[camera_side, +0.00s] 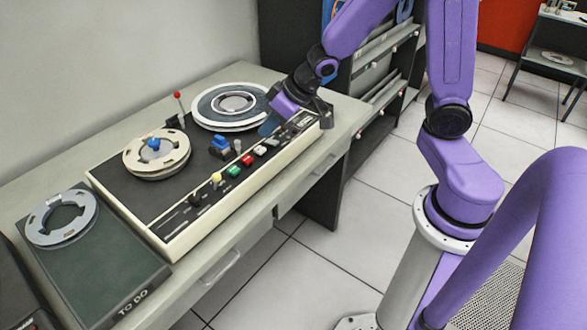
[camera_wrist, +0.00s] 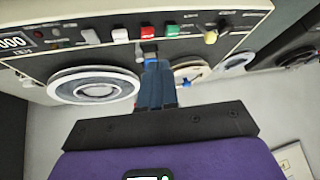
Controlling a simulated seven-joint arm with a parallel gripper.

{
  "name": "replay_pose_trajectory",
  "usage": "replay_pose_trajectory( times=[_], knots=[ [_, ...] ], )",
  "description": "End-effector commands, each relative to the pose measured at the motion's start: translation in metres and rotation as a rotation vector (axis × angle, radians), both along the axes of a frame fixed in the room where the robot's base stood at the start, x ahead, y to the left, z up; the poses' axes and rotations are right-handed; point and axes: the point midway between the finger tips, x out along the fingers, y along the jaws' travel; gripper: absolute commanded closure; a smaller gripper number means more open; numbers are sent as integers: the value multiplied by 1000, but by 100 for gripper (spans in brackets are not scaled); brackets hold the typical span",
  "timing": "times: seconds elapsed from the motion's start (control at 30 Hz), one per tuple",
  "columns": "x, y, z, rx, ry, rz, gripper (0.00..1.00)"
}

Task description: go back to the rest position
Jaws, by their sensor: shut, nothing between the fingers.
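My gripper (camera_side: 268,128) is above the far right end of the tape machine (camera_side: 125,197), beside the big reel and near the counter. Its blue fingers are shut with nothing between them. In the wrist view the shut fingers (camera_wrist: 157,68) point toward the machine's row of buttons. I cannot tell the exact gap between fingertips and panel.
A large reel (camera_side: 205,108) and a cream reel (camera_side: 142,167) sit on the machine. A blue switch (camera_side: 220,146) and a red-tipped lever (camera_side: 178,96) stand up from it. A grey reel (camera_side: 37,228) lies on the green TO DO mat (camera_side: 135,275). Floor in front is open.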

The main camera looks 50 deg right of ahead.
Motion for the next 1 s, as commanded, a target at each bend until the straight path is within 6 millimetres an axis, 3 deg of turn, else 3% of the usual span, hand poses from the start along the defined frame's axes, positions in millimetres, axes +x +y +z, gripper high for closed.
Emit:
replay_pose_trajectory(
  times=[0.27,0.4,0.6,0.77,1.0],
  knots=[
    [-107,22,23,-252,122,317,100],
    [-169,20,31,-344,218,517,100],
    [-234,8,39,-417,334,756,100],
    [-254,3,42,-437,372,836,100],
    [-255,2,42,-440,376,842,100]
  ],
)
